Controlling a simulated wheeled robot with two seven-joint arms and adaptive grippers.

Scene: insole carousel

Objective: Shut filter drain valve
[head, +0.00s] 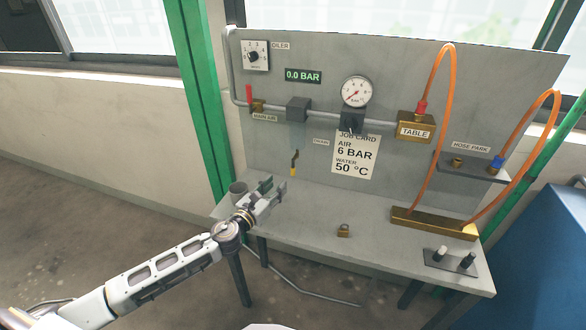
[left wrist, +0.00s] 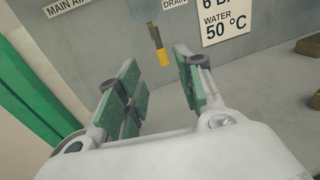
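The drain valve (head: 294,163) is a small brass fitting with a yellow-tipped handle below the filter, near the DRAIN label (head: 321,141). Its handle points roughly straight down. In the left wrist view its yellow tip (left wrist: 163,57) shows ahead of the fingers, between them and a little beyond. The filter (head: 298,109) is a dark grey block on the pipe, with a pale, see-through bowl under it. My left gripper (head: 276,187) is open and empty, below and left of the valve and apart from it. My right gripper is out of view.
A red-handled main air valve (head: 250,96), the gauge (head: 356,91) and the job card (head: 357,155) are on the panel. Orange hoses (head: 438,110) loop at right.

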